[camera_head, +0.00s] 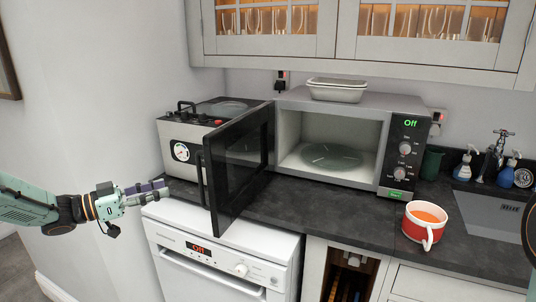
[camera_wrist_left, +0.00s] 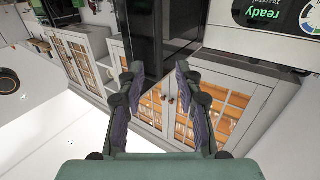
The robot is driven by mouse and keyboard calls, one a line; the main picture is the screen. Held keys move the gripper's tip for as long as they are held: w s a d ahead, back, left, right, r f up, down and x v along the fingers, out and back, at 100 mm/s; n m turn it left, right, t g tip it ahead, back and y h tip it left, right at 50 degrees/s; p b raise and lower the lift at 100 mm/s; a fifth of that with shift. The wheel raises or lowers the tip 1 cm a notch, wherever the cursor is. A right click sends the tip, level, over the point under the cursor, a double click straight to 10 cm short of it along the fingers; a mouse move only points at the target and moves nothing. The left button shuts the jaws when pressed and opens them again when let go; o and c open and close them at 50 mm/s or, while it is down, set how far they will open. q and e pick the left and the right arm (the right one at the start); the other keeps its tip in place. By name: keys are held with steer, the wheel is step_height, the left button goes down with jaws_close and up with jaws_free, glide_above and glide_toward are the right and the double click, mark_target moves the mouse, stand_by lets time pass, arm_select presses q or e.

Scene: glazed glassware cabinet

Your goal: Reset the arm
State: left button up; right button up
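My left gripper (camera_head: 155,191) reaches in from the left at about counter height, left of the open microwave door (camera_head: 238,163). It is empty. In the left wrist view its two fingers (camera_wrist_left: 160,76) stand apart with nothing between them, and a dark upright panel shows beyond them. The gripper appears apart from the door, though the exact gap is hard to judge. My right gripper is not in view.
The microwave (camera_head: 398,107) stands open, showing its glass plate (camera_head: 332,157). A steel appliance (camera_head: 183,152) stands left of it. A red mug (camera_head: 425,224) with orange contents is on the counter (camera_head: 330,215), left of the sink (camera_head: 488,215). Glazed cabinets (camera_head: 270,47) hang above.

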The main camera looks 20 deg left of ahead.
arm_select(q)
steer(key=w+d+f+n+t+y+b, duration=0.1)
steer(key=w+d+f+n+t+y, duration=0.2)
steer(key=f+n+y, duration=0.35)
steer(key=s+d+f+n+g+y+b, duration=0.1)
steer(key=s+d+f+n+g, duration=0.15)
steer(key=s+d+f, duration=0.4)
steer(key=s+d+f+n+g+y+b, duration=0.1)
steer(key=d+f+g+b, duration=0.2)
steer(key=f, duration=0.6)
steer(key=s+d+f+g+y+b, duration=0.1)
steer(key=s+d+f+g+b, duration=0.1)
steer(key=s+f, duration=0.4)
steer(key=s+d+f+m+g+y+b, duration=0.1)
steer(key=s+d+f+g, duration=0.3)
steer(key=s, duration=1.3)
steer(key=s+d+f+g+y+b, duration=0.1)
steer(key=s+d+f+g+b, duration=0.2)
steer(key=s+f+g, duration=0.2)
steer(key=s+f, duration=0.3)
steer(key=s, duration=0.3)
steer(key=shift+s+d+f, duration=0.15)
steer(key=shift+d, duration=0.25)
